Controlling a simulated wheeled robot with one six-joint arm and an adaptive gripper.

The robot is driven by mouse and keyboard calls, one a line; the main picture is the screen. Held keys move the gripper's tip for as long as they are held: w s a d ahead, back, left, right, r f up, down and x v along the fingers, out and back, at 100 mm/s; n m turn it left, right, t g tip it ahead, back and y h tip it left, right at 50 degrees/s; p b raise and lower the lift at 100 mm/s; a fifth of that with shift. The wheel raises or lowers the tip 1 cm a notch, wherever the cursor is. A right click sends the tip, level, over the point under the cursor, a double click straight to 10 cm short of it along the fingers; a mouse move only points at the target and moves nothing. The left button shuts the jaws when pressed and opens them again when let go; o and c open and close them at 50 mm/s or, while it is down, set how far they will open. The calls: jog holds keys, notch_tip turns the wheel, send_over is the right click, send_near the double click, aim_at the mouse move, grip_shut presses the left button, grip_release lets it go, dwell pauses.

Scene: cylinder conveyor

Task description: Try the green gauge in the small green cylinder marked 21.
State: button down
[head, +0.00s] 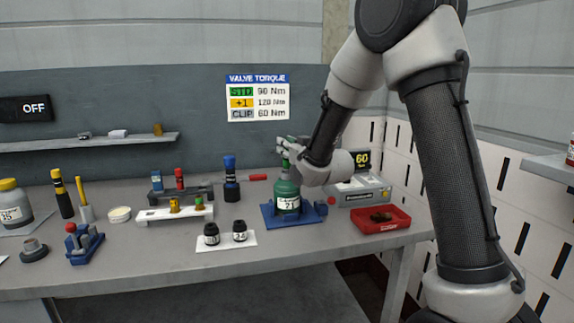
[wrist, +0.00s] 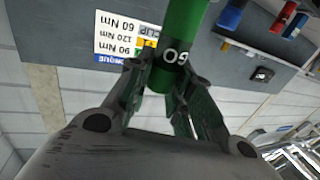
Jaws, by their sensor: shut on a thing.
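The small green cylinder (head: 288,190) stands upright on a blue stand (head: 270,217) near the right of the bench. Its white label reads 21. My gripper (head: 284,147) is right above the cylinder's top, shut on the green gauge (head: 286,163). In the wrist view the green gauge (wrist: 184,35) sits between the two fingers (wrist: 166,90), with a black band marked GO. The gauge's lower end is not clear in either view, so I cannot tell whether it is above the cylinder's mouth or inside it.
A grey box with a display reading 60 (head: 362,160) and a red tray (head: 381,220) are to the right. Two small black pieces on a white plate (head: 226,242) are front left. A blue-topped gauge (head: 231,180) and a white rack (head: 175,212) stand left. A VALVE TORQUE sign (head: 258,98) hangs behind.

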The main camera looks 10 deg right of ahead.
jog(key=shift+r, duration=3.4)
